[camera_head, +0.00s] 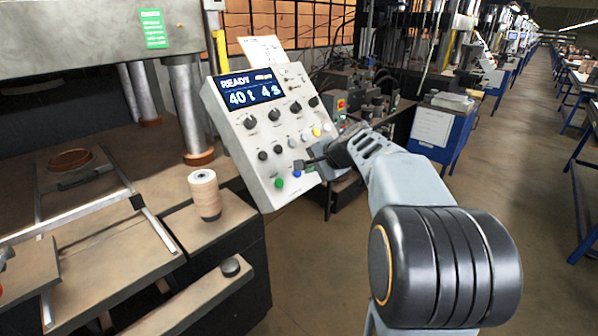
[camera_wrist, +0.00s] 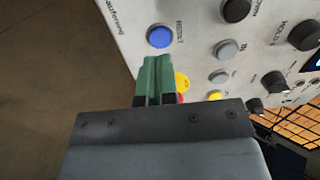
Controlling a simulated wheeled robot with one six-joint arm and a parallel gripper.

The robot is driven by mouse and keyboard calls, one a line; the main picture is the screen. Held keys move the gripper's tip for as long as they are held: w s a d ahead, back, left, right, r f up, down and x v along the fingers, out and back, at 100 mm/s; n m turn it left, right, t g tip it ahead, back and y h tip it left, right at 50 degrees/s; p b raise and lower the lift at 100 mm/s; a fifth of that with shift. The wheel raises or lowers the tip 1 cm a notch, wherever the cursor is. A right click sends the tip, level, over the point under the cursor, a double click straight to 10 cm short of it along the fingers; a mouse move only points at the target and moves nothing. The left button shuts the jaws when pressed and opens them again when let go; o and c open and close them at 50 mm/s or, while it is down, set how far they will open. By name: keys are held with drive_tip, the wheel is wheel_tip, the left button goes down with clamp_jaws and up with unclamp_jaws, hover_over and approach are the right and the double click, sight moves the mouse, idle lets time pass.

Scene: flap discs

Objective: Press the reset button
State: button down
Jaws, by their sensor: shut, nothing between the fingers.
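The reset button is a round blue button (camera_wrist: 160,37) with "RESET" printed beside it on the pale control panel (camera_wrist: 195,15). It also shows near the lower edge of the panel in the head view (camera_head: 297,174). My gripper (camera_wrist: 157,62) is shut and empty, its green fingers together. In the wrist view its tips lie just below the blue button, which is fully visible. In the head view my gripper (camera_head: 303,163) is at the panel's lower right, close to the button. I cannot tell whether the tips touch the panel.
The panel's display (camera_head: 250,90) reads READY, 40 t, 4 s. A green button (camera_head: 279,183) is left of the blue one. Several knobs and grey buttons surround it. A yellow and red control (camera_wrist: 182,82) is partly hidden behind my fingers. A spool (camera_head: 204,195) stands at left.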

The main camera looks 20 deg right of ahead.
drive_tip(key=shift+p+v, duration=0.35)
drive_tip(key=shift+v, duration=1.45)
drive_tip(key=s+a+f+n+g+h, duration=0.2)
drive_tip(key=s+f+n+g, duration=0.25)
drive_tip(key=s+f, duration=0.4)
drive_tip(key=s+a+f+n+h, duration=0.2)
drive_tip(key=s+a+f+n, duration=0.2)
drive_tip(key=s+a+n, duration=0.4)
drive_tip(key=s+a, duration=0.1)
drive_tip(key=s, duration=0.2)
drive_tip(key=shift+s+a+f+n+g, duration=0.2)
drive_tip(key=shift+s+a+n+g, duration=0.1)
drive_tip(key=shift+s+n+g, duration=0.1)
